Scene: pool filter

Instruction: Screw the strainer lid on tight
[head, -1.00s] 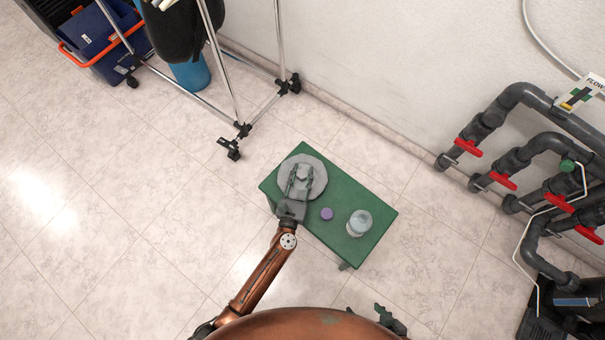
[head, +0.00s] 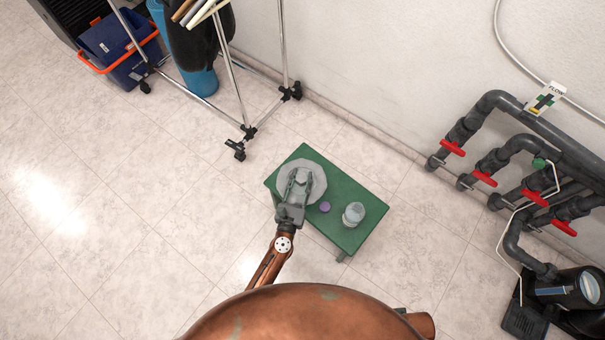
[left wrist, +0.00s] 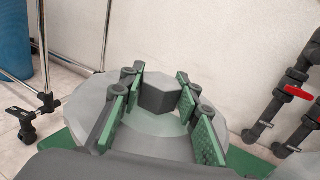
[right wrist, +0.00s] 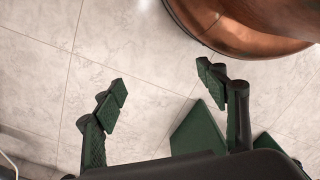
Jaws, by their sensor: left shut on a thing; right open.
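The strainer lid (head: 316,183) is a pale grey disc with a grey six-sided knob (left wrist: 160,95) on top. In the head view it is over the left end of the green table (head: 350,196); I cannot tell whether it touches the top. My left gripper (head: 299,177) is shut on the lid's knob, a finger on each side. The pump with its strainer housing (head: 568,289) stands on the floor at the right edge of the head view, away from the lid. My right gripper (right wrist: 165,84) is open and empty in the right wrist view, near my copper base.
A purple round piece (head: 325,207) and a clear jar (head: 353,214) are on the table. Grey pipes with red valve handles (head: 484,179) line the wall at right. A wheeled metal rack (head: 238,90) and blue bucket (head: 115,45) stand at upper left. Floor left of the table is clear.

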